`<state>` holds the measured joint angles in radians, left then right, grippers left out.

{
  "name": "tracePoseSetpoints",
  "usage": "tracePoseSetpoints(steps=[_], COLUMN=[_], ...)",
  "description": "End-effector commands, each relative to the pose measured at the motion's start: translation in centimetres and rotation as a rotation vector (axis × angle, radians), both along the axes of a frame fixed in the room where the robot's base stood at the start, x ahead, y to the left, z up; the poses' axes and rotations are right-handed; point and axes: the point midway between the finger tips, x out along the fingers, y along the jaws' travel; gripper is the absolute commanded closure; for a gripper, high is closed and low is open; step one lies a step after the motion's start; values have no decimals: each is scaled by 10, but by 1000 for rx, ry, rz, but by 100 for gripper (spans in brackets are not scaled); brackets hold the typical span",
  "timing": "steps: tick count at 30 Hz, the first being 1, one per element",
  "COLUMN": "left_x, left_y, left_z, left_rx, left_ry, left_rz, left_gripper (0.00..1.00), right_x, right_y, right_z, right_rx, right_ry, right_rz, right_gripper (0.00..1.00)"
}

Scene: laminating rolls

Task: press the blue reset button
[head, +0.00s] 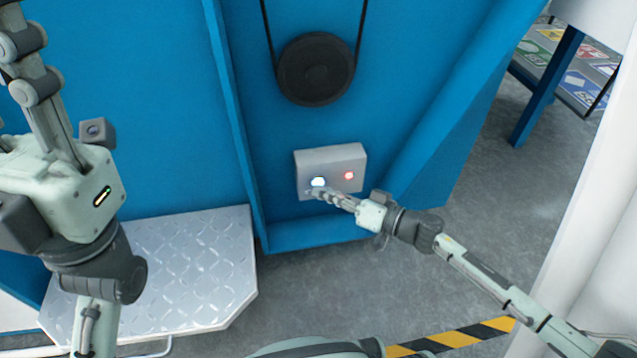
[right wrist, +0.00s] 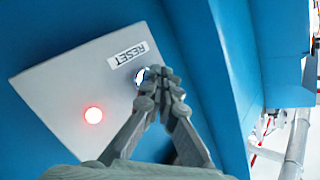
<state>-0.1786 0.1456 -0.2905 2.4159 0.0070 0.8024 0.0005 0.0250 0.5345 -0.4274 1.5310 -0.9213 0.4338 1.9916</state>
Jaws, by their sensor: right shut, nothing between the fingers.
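The reset button (head: 319,181) glows bluish white on the front of a grey control box (head: 330,160). In the right wrist view the button (right wrist: 139,76) shows beside a RESET label (right wrist: 133,55), partly hidden by my fingers. My right gripper (head: 313,191) is shut and empty, with its fingertips at the button's lower edge in the head view. In the right wrist view the fingertips (right wrist: 162,72) overlap the button's right side. I cannot tell whether they touch it. My left gripper (head: 30,65) is raised at the upper left, away from the box; its fingertips are cut off.
A red lit button (head: 349,175) sits on the same box, right of the reset button. A black pulley (head: 316,69) with a belt is above. Blue machine panels flank the box. A metal tread plate (head: 195,265) lies at lower left. Grey floor is open at right.

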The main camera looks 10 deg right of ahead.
Motion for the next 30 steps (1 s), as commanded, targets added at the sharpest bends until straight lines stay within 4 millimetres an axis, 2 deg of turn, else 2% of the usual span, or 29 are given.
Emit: tracePoseSetpoints(steps=[21,30], left_x=[1,1], left_y=[-1,0], left_z=[-1,11], left_rx=[0,0], left_ry=[14,10], left_rz=[-2,-2], left_gripper=[69,69], right_x=[6,-6], right_y=[0,0], right_z=[0,2], right_rx=[1,0], right_ry=[-1,2], right_rz=[-1,0], right_gripper=[100,100])
